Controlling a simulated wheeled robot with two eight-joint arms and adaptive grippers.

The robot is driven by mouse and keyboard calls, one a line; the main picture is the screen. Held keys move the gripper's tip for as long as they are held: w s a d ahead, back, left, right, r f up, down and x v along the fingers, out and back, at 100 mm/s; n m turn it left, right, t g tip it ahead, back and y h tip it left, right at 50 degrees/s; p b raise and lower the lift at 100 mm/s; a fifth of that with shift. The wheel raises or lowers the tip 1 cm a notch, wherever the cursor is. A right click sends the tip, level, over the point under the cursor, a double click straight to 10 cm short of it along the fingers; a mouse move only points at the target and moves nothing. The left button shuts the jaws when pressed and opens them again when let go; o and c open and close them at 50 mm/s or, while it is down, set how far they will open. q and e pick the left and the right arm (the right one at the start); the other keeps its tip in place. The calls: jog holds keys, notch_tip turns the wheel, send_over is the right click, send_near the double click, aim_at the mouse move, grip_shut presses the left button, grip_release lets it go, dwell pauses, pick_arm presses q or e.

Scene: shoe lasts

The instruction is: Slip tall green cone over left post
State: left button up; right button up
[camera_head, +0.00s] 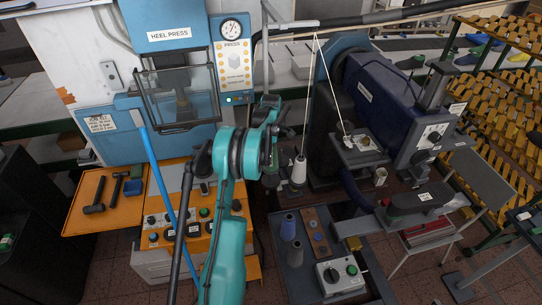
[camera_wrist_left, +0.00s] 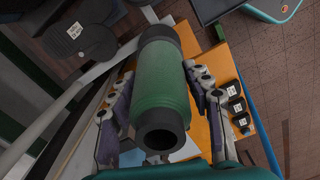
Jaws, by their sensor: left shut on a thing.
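The tall green cone (camera_wrist_left: 160,95) fills the middle of the left wrist view, with a dark open end towards the camera. My left gripper (camera_wrist_left: 162,80) is shut on it, one finger on each side. In the head view my teal left arm reaches up beside the thread stand, and its wrist hides most of the gripper and cone. A white cone (camera_head: 299,171) stands upright just right of my wrist, with thread running up from it. The left post cannot be made out behind my arm. My right gripper is not in view.
A tray (camera_head: 290,285) in front holds dark cones (camera_head: 288,227), a wooden board and a control box (camera_head: 341,275). The heel press (camera_head: 172,45) stands at the back left, and an orange tool shelf (camera_head: 118,212) below it. A dark blue machine (camera_head: 385,100) stands right.

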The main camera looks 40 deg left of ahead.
pick_arm(q)
jog(key=shift+f+b, duration=0.25)
jog(key=shift+b, duration=0.05)
dwell(0.4)
jog(key=shift+f+b, duration=2.65)
jog(key=shift+f, duration=0.7)
jog(key=o, duration=1.4)
notch_tip(320, 180, up, 12)
jog(key=shift+d, duration=0.1)
